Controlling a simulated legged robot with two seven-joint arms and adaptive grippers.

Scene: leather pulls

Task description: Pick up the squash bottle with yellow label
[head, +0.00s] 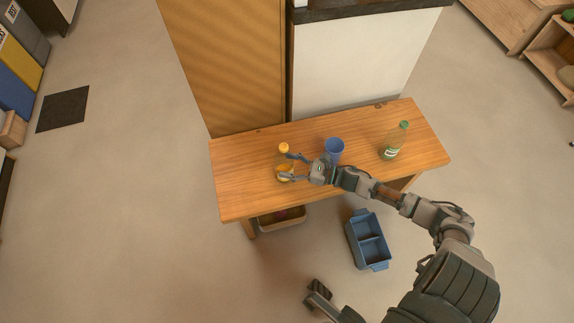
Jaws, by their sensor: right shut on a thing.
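The squash bottle (284,152) has a yellow-orange cap and an orange-yellow lower part. It stands upright on the left half of the wooden table. My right gripper (287,168) reaches it from the right and is shut on its body, with fingers covering part of it. The label is too small and covered to read. My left gripper (318,295) is low in the view, over the floor and away from the table; its fingers are too dark to tell their state.
A blue cup (334,147) stands just behind my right gripper. A blue divided crate (352,240) is on the floor in front, and a brown bin (282,221) sits beneath the table. The table's left end is clear.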

